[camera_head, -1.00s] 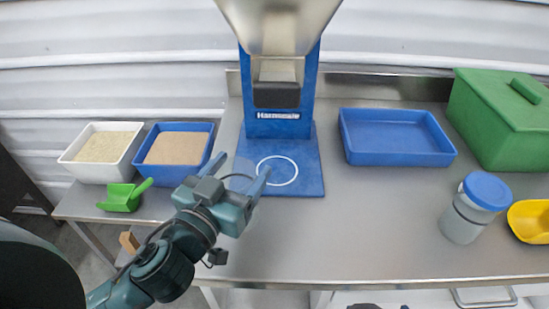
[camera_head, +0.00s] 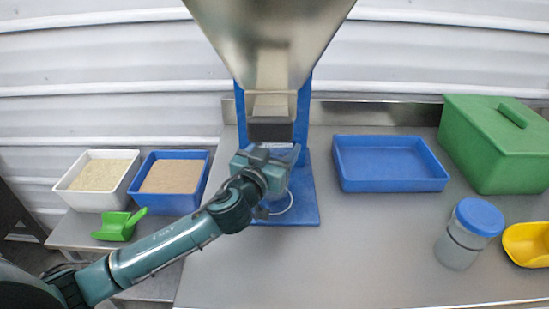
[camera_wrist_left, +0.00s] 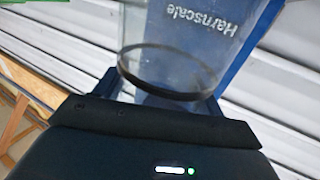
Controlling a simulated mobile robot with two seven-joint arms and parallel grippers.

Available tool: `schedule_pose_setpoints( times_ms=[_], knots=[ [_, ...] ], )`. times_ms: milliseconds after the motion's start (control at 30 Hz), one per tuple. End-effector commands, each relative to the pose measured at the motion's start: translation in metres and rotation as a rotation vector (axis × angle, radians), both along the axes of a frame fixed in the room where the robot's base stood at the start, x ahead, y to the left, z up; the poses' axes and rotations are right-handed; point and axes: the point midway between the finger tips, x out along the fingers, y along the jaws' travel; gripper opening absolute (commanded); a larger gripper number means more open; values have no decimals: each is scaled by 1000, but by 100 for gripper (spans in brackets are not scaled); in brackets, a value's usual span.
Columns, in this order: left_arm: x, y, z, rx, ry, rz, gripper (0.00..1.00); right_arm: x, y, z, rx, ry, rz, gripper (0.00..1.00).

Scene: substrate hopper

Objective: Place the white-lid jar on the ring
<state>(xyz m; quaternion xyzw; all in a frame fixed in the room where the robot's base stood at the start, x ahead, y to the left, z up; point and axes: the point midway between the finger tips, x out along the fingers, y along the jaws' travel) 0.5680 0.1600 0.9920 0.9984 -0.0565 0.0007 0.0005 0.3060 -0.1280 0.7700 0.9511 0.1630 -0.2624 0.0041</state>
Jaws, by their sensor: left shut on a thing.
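My left gripper (camera_head: 270,152) is in front of the hopper stand, over the blue base plate (camera_head: 310,208). It is shut on a clear jar (camera_wrist_left: 150,42), which shows in the left wrist view with a dark band around it, between the fingers. A white lid cannot be made out, and in the head view the gripper hides the jar. The white ring (camera_head: 289,204) on the base plate shows partly, below and beside my gripper. A gap between jar and plate cannot be judged. My right gripper is out of view.
The metal hopper (camera_head: 270,40) and its dark outlet (camera_head: 270,130) hang close above my gripper. A blue tray (camera_head: 390,180), a green box (camera_head: 500,150), a blue-lid jar (camera_head: 462,245) and a yellow scoop (camera_head: 528,243) are to the right. The front of the table is clear.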

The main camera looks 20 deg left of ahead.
Motion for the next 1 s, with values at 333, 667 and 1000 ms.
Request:
schedule_pose_setpoints(
  times_ms=[333,667,1000],
  knots=[
    [-1,1,-30,2,0,1,26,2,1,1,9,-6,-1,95],
    [-1,1,-33,1,2,1,74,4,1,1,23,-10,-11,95],
    [-1,1,-33,2,2,1,91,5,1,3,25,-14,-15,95]
  ],
)
